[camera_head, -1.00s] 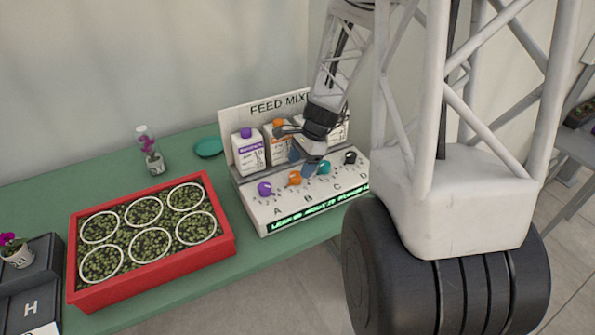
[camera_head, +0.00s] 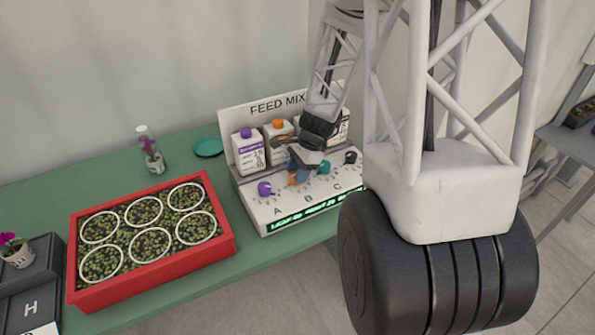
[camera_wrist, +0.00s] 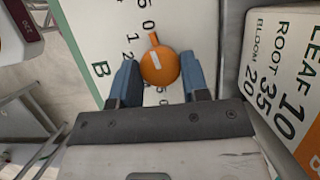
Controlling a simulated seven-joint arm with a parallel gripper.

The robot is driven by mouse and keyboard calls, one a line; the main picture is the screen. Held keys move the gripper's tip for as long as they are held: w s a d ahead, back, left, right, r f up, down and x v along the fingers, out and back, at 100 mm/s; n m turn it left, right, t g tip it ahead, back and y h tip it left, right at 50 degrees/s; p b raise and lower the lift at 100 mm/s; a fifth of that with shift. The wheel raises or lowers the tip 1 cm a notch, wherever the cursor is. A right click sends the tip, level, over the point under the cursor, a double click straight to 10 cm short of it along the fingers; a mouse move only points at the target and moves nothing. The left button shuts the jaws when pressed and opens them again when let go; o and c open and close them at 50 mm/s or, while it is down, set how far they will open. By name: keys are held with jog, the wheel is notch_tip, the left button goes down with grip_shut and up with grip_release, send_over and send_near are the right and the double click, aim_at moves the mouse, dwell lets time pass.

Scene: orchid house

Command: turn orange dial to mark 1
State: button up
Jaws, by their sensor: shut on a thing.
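The orange dial (camera_wrist: 158,67) sits on the white panel beside the letter B, seen from above in the wrist view. Its small nub points toward the top of that view, close to the 0. The marks 1 and 2 lie to the left of the nub. My gripper (camera_wrist: 160,80) has a blue finger on each side of the dial and is shut on it. In the head view my gripper (camera_head: 301,174) is down at the feed mixer panel (camera_head: 272,212), largely hiding the orange dial.
A purple dial (camera_head: 264,188) is left of my gripper, a teal dial (camera_head: 324,167) and a black dial (camera_head: 350,157) right. Bottles, including a purple-capped one (camera_head: 248,153), stand behind. A red tray (camera_head: 154,279) is at left on the green table (camera_head: 255,261).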

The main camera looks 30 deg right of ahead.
jog(key=shift+n, duration=0.4)
jog(key=shift+w+n+g+h, duration=0.15)
jog(key=shift+n+g, duration=0.4)
jog(key=shift+n, duration=0.8)
jog(key=shift+w+n+g+h, duration=0.15)
jog(key=shift+n+g, duration=0.4)
jog(key=shift+n, duration=0.8)
jog(key=shift+s, duration=0.15)
jog(key=o, duration=0.9)
jog(key=shift+v, duration=3.95)
jog(key=shift+a, duration=0.1)
